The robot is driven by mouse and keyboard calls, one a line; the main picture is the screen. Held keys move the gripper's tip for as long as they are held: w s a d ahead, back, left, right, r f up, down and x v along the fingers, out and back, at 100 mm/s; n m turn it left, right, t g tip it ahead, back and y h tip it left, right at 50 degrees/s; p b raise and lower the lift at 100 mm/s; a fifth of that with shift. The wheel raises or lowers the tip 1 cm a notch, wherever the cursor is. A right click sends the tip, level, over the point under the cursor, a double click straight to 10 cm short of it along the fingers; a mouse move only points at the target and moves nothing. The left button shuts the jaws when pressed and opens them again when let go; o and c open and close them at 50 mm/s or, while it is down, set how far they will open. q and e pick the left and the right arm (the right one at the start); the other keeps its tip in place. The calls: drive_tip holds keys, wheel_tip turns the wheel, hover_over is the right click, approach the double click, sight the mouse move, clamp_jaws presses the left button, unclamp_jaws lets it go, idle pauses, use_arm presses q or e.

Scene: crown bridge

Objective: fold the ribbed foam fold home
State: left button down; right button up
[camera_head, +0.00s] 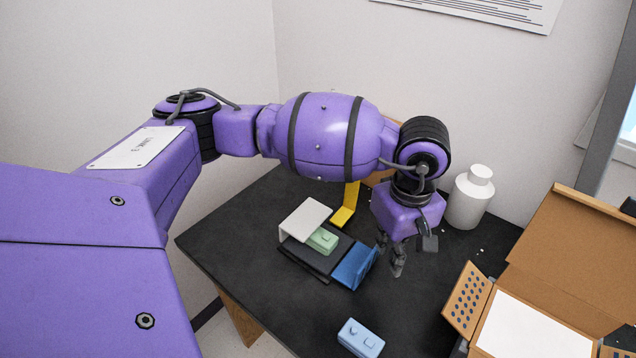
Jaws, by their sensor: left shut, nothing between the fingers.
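A dark flat base (304,262) lies on the black table with a pale green block (322,240) on it. Raised panels stand around it: a white one (305,218) at the back left, a yellow one (347,203) at the back and a blue one (355,265) at the front right. Ribbing is too small to make out, so I cannot tell which is the ribbed foam fold. My left gripper (397,268) points down, shut and empty, just right of the blue panel with a small gap in the picture. My left arm passes above the yellow panel. My right gripper is not in view.
A light blue block (361,338) lies near the front of the black table (260,290). A white bottle (469,197) stands at the back right. An open cardboard box (575,265) with a dotted flap fills the right side. The table's front left is clear.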

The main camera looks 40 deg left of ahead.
use_arm(q)
drive_tip(key=shift+d+r, duration=0.1)
drive_tip(key=shift+r, duration=0.25)
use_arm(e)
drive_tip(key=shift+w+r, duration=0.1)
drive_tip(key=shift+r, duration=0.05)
use_arm(q)
drive_tip(key=shift+d+r, duration=0.15)
drive_tip(key=shift+r, duration=0.3)
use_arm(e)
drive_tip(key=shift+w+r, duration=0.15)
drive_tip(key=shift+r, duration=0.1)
use_arm(q)
drive_tip(key=shift+r+p, duration=0.15)
drive_tip(key=shift+p, duration=0.15)
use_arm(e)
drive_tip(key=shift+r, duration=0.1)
use_arm(q)
drive_tip(key=shift+d+r, duration=0.1)
drive_tip(key=shift+r, duration=0.35)
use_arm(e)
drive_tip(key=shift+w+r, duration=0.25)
use_arm(q)
drive_tip(key=shift+r, duration=0.1)
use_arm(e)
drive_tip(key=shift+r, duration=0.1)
